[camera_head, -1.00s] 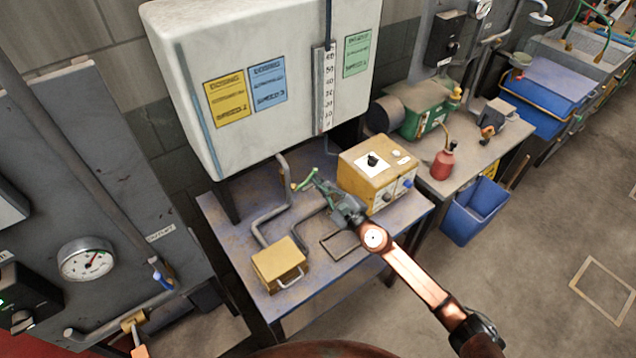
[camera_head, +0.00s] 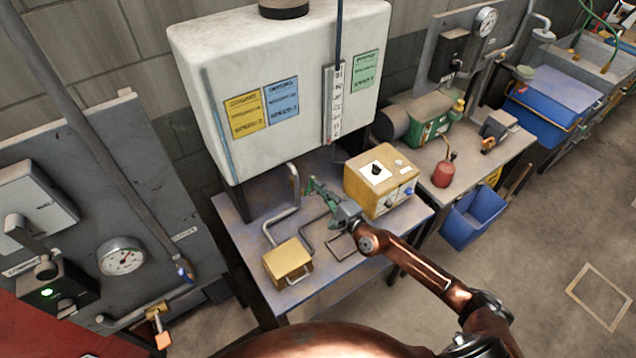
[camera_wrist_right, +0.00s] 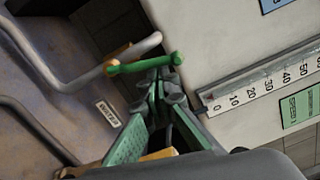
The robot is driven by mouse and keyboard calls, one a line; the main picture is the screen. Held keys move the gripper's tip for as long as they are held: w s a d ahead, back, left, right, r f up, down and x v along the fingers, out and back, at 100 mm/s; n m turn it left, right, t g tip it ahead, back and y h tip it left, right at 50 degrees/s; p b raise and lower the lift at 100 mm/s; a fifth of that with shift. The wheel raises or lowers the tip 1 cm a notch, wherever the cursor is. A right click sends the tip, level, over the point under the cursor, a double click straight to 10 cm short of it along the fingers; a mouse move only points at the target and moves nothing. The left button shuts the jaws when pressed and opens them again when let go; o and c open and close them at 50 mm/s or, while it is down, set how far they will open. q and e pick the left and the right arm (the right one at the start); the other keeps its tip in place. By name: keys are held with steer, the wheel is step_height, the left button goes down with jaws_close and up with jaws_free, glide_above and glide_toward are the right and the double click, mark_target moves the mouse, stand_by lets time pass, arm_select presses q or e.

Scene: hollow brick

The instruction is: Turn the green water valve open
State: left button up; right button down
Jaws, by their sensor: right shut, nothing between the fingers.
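The green water valve has a lever handle (camera_wrist_right: 145,65) on a grey pipe in front of the white tank; it lies nearly crosswise in the right wrist view. In the head view the handle (camera_head: 309,184) is small and partly merges with my fingers. My right gripper (camera_head: 322,193) reaches over the table from the lower right. Its fingertips (camera_wrist_right: 168,82) are shut with nothing between them, right beside the handle's right half. I cannot tell whether they touch it. The valve body is partly hidden. My left gripper is not in view.
The white tank (camera_head: 270,60) with a scale stands behind the valve. A yellow control box (camera_head: 378,182) is close on the right, a smaller yellow box (camera_head: 287,264) at the front left. Bent grey pipes (camera_head: 283,222) run beside the valve. A gauge panel (camera_head: 95,190) stands left.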

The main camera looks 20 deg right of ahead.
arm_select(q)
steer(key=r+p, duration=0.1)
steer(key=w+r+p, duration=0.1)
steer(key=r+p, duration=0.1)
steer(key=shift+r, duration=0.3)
arm_select(e)
steer(key=n, duration=0.1)
steer(key=a+n, duration=0.1)
steer(key=shift+s+a+r+n, duration=0.2)
steer(key=shift+a+r+n, duration=0.1)
steer(key=shift+r, duration=0.05)
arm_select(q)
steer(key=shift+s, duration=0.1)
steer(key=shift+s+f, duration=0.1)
